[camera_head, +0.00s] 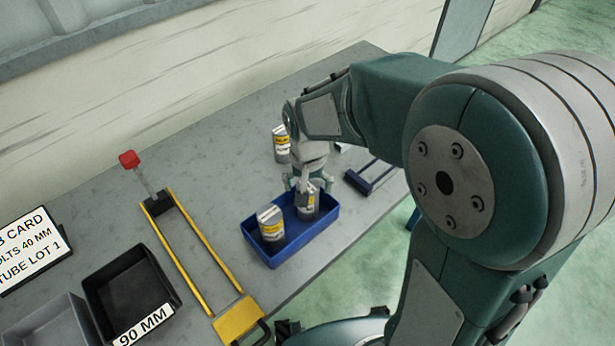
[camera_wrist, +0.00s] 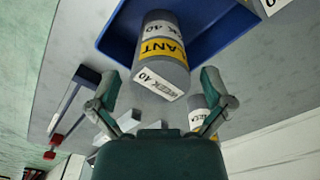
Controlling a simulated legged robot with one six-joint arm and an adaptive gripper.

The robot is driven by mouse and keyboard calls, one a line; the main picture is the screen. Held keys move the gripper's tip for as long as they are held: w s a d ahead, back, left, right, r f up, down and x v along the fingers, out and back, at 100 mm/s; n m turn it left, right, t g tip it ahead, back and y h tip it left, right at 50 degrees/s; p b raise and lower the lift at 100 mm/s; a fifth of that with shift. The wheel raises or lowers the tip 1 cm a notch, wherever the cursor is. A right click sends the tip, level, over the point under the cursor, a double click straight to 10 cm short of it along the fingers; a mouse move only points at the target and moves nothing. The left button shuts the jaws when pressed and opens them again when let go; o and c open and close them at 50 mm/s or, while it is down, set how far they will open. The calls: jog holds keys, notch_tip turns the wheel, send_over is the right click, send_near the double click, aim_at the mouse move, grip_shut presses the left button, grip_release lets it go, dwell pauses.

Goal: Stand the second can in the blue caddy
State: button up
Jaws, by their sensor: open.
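The blue caddy (camera_head: 292,243) stands on the grey bench near its front edge. One grey can with a yellow and white label (camera_head: 270,224) stands upright in its left part. A second such can (camera_head: 308,207) is in its right part, partly hidden by my gripper (camera_head: 302,186) just above it. In the wrist view this can (camera_wrist: 163,50) shows between my spread fingers (camera_wrist: 160,92), with the caddy wall (camera_wrist: 205,43) behind it. My gripper is open, with a gap to the can on both sides. A third can (camera_head: 281,146) stands on the bench behind the caddy.
A dark blue frame (camera_head: 372,178) lies right of the caddy. A yellow-railed fixture with a red-knobbed lever (camera_head: 130,160) lies to the left. Beyond it are a black bin (camera_head: 118,280), a grey bin (camera_head: 50,325) and a printed card (camera_head: 30,248).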

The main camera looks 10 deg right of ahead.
notch_tip(320, 180, up, 12)
jog(key=s+d+r+n+t, duration=0.2)
jog(key=s+d+t, duration=0.3)
jog(key=s+d, duration=0.4)
jog(key=shift+s+d+r+t, duration=0.25)
jog(key=shift+s+t, duration=0.05)
jog(key=shift+s, duration=1.95)
